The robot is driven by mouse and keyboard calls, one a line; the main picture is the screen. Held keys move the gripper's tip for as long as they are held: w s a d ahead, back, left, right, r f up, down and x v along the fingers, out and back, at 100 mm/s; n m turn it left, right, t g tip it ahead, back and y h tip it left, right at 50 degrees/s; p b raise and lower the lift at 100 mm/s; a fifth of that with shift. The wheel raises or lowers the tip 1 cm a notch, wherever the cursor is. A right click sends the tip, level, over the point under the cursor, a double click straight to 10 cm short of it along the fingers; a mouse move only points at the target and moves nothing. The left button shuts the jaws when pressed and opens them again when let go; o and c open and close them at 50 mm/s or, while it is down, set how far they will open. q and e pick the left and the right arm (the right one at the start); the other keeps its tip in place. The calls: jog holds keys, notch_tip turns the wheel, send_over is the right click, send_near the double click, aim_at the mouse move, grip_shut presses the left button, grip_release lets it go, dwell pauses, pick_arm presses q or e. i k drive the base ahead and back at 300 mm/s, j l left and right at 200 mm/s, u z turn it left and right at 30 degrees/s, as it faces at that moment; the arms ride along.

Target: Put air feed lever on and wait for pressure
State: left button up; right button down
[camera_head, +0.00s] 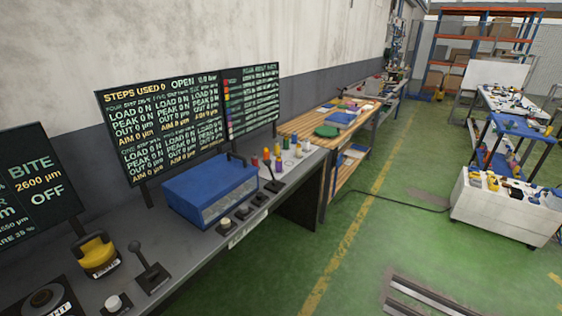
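A black-knobbed lever (147,265) stands on a dark base at the near end of the grey bench (205,255). A second, thin dark lever (271,178) stands farther along, beside the coloured pegs. I cannot tell which of them is the air feed lever, as no label on either is legible. The large dark display (160,125) behind the bench reads "STEPS USED 0", "OPEN" and what looks like 0.0 bar, with load and peak lines at 0 N. Neither of my grippers is in view.
A blue box (210,190), a yellow-and-black device (97,255), several small knobs and coloured pegs (280,157) occupy the bench. Another display (35,190) is at left. A wooden workbench (310,123) lies beyond. Rails (430,298) lie on the green floor; a white cart (505,210) stands right.

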aim_at(267, 163)
jog(key=i+l+u, duration=0.35)
jog(key=l, duration=0.25)
jog(key=i+l+u, duration=0.15)
jog(key=i+l, duration=0.15)
jog(key=i+l+u, duration=0.2)
jog(key=l, duration=0.2)
jog(key=i+l+u, duration=0.15)
jog(key=l, duration=0.25)
jog(key=i+l+u, duration=0.2)
jog(key=l, duration=0.2)
jog(key=k, duration=0.1)
